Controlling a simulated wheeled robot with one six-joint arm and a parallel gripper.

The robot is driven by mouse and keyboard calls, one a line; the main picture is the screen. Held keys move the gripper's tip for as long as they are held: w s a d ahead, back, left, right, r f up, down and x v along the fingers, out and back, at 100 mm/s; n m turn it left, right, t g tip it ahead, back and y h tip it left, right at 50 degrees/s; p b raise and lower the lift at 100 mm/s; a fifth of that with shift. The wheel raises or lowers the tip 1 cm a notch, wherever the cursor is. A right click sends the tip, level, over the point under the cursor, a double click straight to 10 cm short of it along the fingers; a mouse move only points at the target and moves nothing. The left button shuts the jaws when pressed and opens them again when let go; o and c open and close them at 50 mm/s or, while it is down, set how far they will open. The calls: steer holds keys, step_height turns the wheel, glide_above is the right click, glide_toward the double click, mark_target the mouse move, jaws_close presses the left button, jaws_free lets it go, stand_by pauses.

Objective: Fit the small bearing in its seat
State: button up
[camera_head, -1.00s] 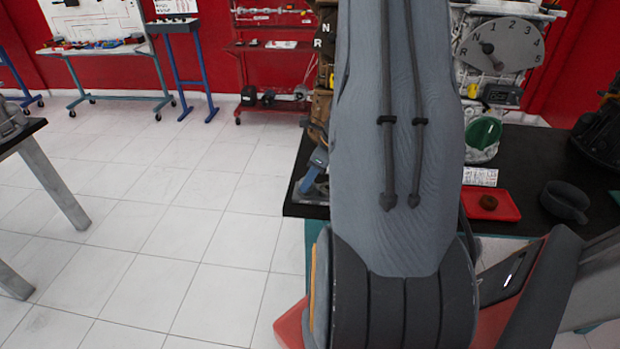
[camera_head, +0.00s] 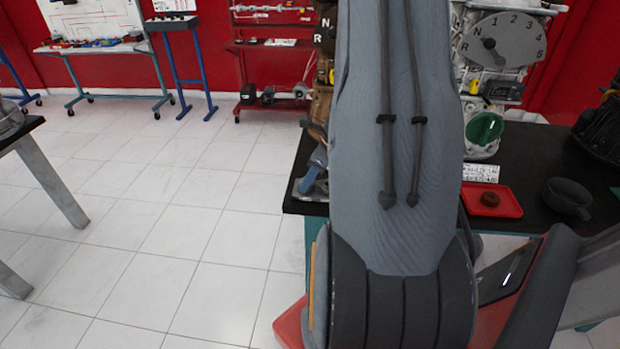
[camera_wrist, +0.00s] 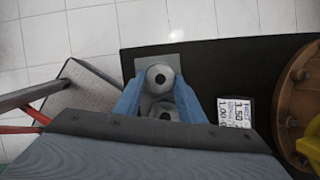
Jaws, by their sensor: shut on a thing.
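In the wrist view, my gripper (camera_wrist: 159,88) has two blue fingers closed around a pale grey round piece (camera_wrist: 160,74) with a dark hole, which looks like the small bearing. A second grey round shape with a dark hole (camera_wrist: 165,112) shows between the fingers, nearer the palm and partly hidden. I cannot tell for certain which of the two is the seat. Both show over a grey plate (camera_wrist: 144,66) at the black table's edge. In the head view, a blue finger (camera_head: 317,162) shows beside my arm, above the plate (camera_head: 304,190); the bearing is hidden there.
The black table (camera_head: 545,150) carries a red tray (camera_head: 512,208) with a brown ring (camera_head: 490,199), a dark cup (camera_head: 567,198) and a white label card (camera_head: 481,173). A gear-selector trainer (camera_head: 500,45) stands behind. In the wrist view, a brown round flange (camera_wrist: 300,95) is at right.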

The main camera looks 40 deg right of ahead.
steer(key=o, duration=1.2)
steer(key=shift+f, duration=0.1)
steer(key=v, duration=0.8)
steer(key=shift+a, duration=0.1)
